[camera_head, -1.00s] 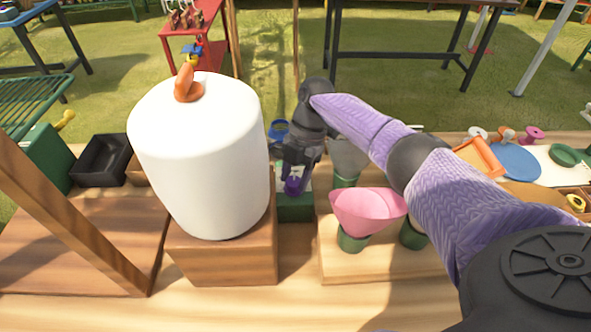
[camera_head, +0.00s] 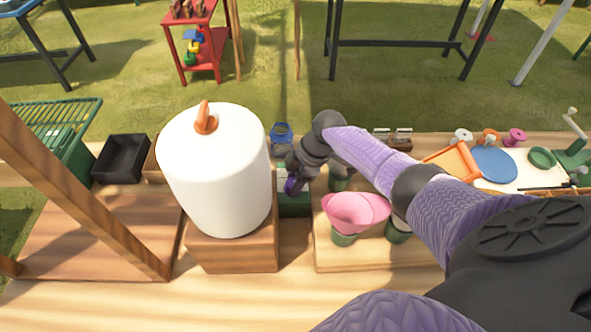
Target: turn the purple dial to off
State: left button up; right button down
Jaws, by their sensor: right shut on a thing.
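The purple dial (camera_head: 291,186) shows as a small purple patch at the tip of my right gripper (camera_head: 293,178), over a green box (camera_head: 295,206). My right gripper is shut on the dial, and its dark fingers hide most of it, so I cannot tell which way the dial points. The green box stands between a wooden block and a pale wooden board. My left gripper is not in view.
A large white tank (camera_head: 215,175) with an orange handle stands on a wooden block (camera_head: 232,248) just left of the gripper. A pink funnel (camera_head: 355,211) stands to the right. A blue jar (camera_head: 281,135) is behind. A black tray (camera_head: 121,158) lies at left.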

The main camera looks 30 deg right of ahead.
jog(key=shift+m+p, duration=0.3)
jog(key=shift+m, duration=0.2)
jog(key=shift+t, duration=0.3)
jog(key=shift+c, duration=1.1)
grip_release()
